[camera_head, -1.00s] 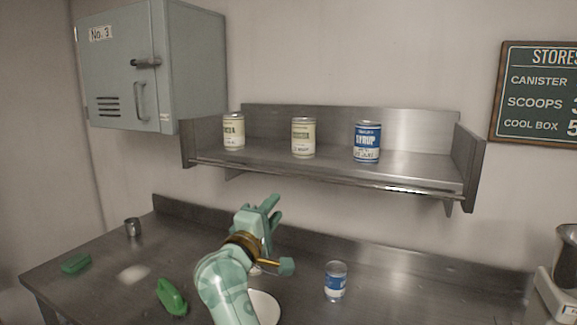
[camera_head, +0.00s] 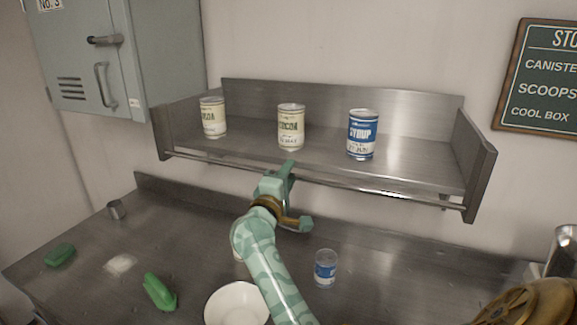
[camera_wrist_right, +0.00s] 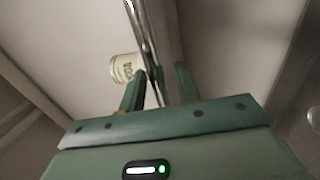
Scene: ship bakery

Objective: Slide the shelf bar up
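The shelf bar (camera_head: 385,192) is a thin metal rod along the front of the steel wall shelf (camera_head: 410,160), low at its front edge. My right gripper (camera_head: 288,172) is at the bar, left of its middle, with its fingers pointing up. In the right wrist view the gripper (camera_wrist_right: 160,88) has its fingers apart, and the bar (camera_wrist_right: 146,40) runs down into the gap between them. I cannot tell whether a finger touches it. My left gripper is not in view.
On the shelf stand two cream cans (camera_head: 213,117) (camera_head: 291,127) and a blue syrup can (camera_head: 362,134). A grey cabinet (camera_head: 150,50) hangs at left.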

